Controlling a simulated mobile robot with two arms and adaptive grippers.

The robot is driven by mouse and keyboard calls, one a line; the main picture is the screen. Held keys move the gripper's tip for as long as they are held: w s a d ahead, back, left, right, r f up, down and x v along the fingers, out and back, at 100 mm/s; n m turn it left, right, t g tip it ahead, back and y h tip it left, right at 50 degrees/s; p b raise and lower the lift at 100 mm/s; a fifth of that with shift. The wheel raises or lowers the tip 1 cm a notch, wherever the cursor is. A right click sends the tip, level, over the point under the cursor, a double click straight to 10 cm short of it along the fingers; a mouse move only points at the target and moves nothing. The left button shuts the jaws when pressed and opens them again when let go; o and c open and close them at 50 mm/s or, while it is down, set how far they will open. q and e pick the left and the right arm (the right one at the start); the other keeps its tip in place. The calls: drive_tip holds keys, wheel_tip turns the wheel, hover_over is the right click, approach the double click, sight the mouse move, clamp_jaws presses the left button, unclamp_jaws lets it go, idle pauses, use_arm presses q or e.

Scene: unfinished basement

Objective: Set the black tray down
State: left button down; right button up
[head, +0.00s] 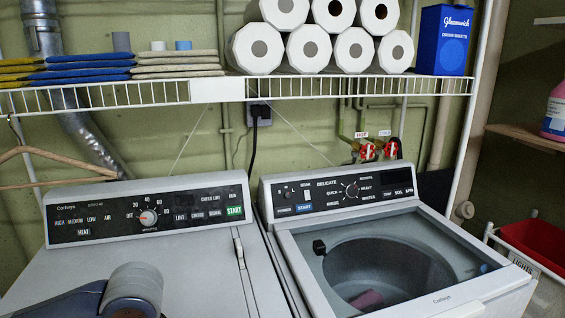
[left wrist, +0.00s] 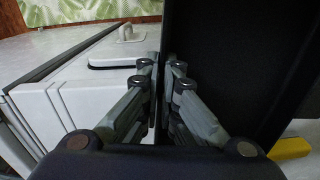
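The black tray (left wrist: 235,60) fills the right half of the left wrist view as a dark, steep panel, and its far parts run out of frame. My left gripper (left wrist: 161,68) has its two fingers close together on either side of the tray's edge, shut on it. The tray cannot be made out in the head view. There, part of my arm shows at the bottom left, but the left gripper is out of frame. My right gripper is in neither view.
Above, a wire shelf (head: 120,97) holds folded cloths, paper rolls and a blue box (head: 444,40). A red bin (head: 535,240) is at right.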

use_arm(q)
drive_tip(key=shift+s+a+m, duration=0.3)
drive_tip(key=shift+a+m, duration=0.05)
drive_tip(key=shift+m, duration=0.55)
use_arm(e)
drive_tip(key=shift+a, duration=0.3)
